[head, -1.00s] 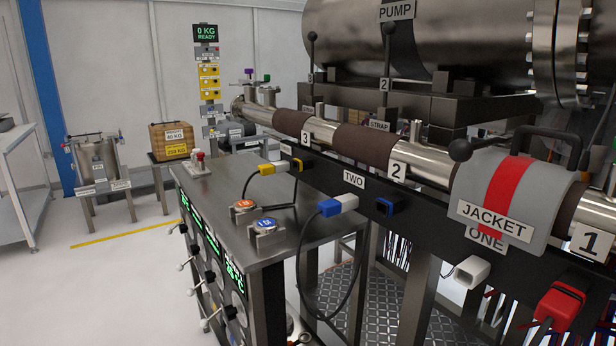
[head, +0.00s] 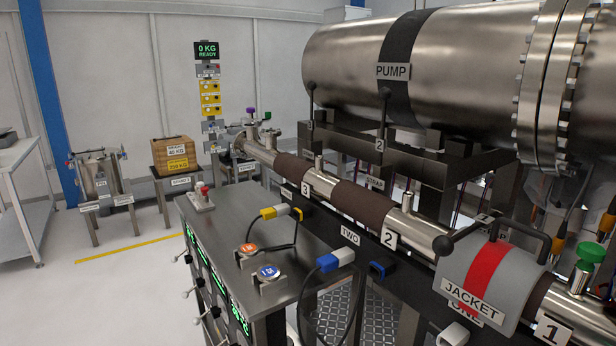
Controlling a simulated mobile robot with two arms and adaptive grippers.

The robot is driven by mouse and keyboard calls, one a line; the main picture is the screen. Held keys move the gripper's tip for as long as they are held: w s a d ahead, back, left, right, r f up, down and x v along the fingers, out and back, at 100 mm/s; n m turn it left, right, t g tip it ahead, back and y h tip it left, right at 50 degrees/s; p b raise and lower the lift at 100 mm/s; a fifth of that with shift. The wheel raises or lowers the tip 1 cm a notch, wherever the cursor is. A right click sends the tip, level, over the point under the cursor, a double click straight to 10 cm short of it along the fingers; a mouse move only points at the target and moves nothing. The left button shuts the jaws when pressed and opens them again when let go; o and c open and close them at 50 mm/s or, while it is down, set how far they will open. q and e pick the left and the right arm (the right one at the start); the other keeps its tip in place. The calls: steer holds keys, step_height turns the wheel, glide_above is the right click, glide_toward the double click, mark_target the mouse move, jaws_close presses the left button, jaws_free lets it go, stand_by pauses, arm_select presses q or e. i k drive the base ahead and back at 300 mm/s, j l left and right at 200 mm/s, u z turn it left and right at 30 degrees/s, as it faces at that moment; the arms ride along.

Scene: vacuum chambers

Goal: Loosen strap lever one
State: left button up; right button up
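Two strap levers with black ball knobs stand upright before the pump: lever 2 (head: 384,93), with its "2" tag below, and another lever (head: 311,87) further left. The grey jacket (head: 460,270) with a red band sits around the pipe near the "1" tag. Neither of my grippers is in view.
The steel pump (head: 465,75) lies above the pipe. A bench (head: 215,225) with orange and blue buttons stands in front, with yellow and blue plugs by it. A black handle (head: 553,238) and green knob (head: 591,252) are at the right. The floor at left is open.

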mark_target(441, 245)
steer(key=k+j+z, duration=0.1)
steer(key=k+j, duration=0.25)
steer(key=j, duration=0.25)
steer(key=k+j+z, duration=0.15)
steer(key=k+j, duration=0.15)
steer(key=j, duration=0.25)
steer(key=k+j+z, duration=0.1)
steer(key=k+j, duration=0.3)
steer(key=j, duration=0.1)
